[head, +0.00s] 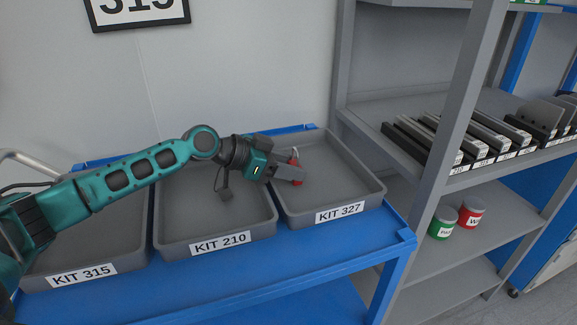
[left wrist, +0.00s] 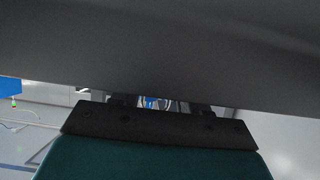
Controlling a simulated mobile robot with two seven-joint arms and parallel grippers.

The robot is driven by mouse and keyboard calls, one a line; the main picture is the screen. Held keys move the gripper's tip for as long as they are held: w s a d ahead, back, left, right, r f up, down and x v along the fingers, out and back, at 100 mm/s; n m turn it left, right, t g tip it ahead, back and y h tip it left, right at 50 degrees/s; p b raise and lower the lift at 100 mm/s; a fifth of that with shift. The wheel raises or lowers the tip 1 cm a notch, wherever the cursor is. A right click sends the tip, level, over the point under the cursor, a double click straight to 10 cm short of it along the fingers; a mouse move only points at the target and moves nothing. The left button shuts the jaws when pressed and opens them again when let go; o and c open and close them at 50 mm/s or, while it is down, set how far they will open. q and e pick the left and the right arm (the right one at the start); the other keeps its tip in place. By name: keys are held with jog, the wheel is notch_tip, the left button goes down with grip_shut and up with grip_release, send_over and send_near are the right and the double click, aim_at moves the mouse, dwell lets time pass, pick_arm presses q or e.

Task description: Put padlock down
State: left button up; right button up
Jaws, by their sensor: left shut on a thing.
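A red padlock (head: 296,163) with a pale shackle shows in the head view at the tips of my left gripper (head: 289,174). The left gripper is shut on it, and the fingers hide part of its body. Gripper and padlock are over the inside of the grey tray labelled KIT 327 (head: 375,197), near its left side. I cannot tell whether the padlock touches the tray floor. In the left wrist view a broad dark grey surface and my own gripper body hide nearly everything, and the padlock cannot be made out there. My right gripper is not in view.
Grey trays KIT 210 (head: 262,230) and KIT 315 (head: 130,275) stand left of it on a blue table (head: 300,262). A grey shelf (head: 395,190) stands close on the right, with dark items in a row and green (head: 442,222) and red (head: 472,212) cans.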

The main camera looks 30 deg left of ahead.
pick_arm(q)
jog(key=shift+f, duration=0.1)
jog(key=o, duration=1.1)
jog(key=shift+r, duration=0.2)
jog(key=v, duration=0.9)
jog(key=shift+s+a+f+b, duration=0.1)
jog(key=shift+f+b, duration=0.1)
jog(key=shift+b, duration=0.15)
jog(key=shift+p+v, duration=0.6)
jog(key=shift+v, duration=0.85)
